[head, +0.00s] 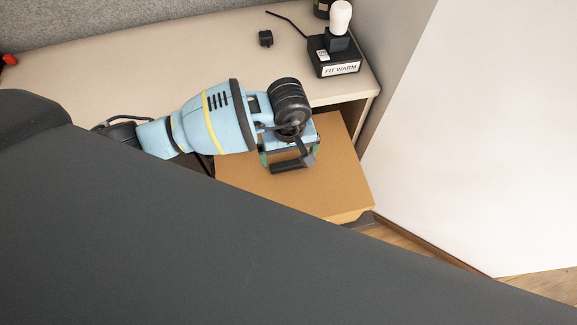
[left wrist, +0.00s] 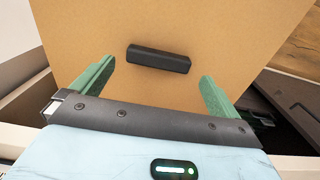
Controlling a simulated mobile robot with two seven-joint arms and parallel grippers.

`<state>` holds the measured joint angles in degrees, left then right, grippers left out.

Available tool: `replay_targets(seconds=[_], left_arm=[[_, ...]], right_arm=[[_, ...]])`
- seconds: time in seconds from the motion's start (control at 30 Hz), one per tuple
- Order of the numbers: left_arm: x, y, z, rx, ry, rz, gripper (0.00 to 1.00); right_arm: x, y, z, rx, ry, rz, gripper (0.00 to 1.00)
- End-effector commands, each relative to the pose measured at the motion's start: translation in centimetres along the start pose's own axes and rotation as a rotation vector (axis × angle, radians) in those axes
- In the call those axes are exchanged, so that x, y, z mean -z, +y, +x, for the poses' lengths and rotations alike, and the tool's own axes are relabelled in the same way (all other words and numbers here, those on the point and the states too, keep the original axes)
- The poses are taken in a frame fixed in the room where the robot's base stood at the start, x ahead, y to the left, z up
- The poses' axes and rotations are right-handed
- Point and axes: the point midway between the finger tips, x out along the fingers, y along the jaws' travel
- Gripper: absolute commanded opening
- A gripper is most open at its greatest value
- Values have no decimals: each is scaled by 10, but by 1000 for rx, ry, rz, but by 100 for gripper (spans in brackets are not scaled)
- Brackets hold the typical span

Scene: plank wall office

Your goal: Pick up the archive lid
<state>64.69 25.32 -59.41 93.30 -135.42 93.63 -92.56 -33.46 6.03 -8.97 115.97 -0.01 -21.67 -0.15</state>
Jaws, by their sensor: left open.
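The archive lid is a flat tan board (head: 340,185) below the desk front, with a black bar handle on its top. In the left wrist view the lid (left wrist: 215,35) fills the upper middle, and its handle (left wrist: 158,58) lies just beyond and between the fingertips. My left gripper (head: 290,158) is over the lid, with its green fingers apart on either side of the handle. It also shows in the left wrist view (left wrist: 158,68), open and empty. The gripper and wrist hide part of the lid in the head view. My right gripper is not in view.
A beige desk (head: 130,55) stands behind the lid. On it are a black box labelled "FIT WARM" (head: 333,60) with a white bulb (head: 340,16), and a small black block (head: 265,38). A white panel (head: 470,150) closes the right side. Wooden floor (head: 410,250) shows below.

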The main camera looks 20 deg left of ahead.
Motion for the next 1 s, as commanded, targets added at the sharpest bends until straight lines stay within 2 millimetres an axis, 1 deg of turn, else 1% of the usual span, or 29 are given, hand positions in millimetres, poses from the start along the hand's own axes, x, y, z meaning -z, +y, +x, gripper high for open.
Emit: replay_targets(seconds=[0.33, 0.47, 0.67, 0.77, 0.97, 1.0], left_arm=[[3, 0, 44, 2, -4, -1, 100], [4, 0, 51, 1, -2, -1, 100], [4, 0, 51, 0, -1, -1, 100], [4, 0, 51, 0, -1, -1, 90], [4, 0, 51, 0, -1, -1, 63], [4, 0, 50, 0, 0, -1, 63]], right_arm=[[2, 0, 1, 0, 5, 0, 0], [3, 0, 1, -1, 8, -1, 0], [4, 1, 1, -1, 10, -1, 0], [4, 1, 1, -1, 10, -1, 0], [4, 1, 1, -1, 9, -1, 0], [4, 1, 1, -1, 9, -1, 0]])
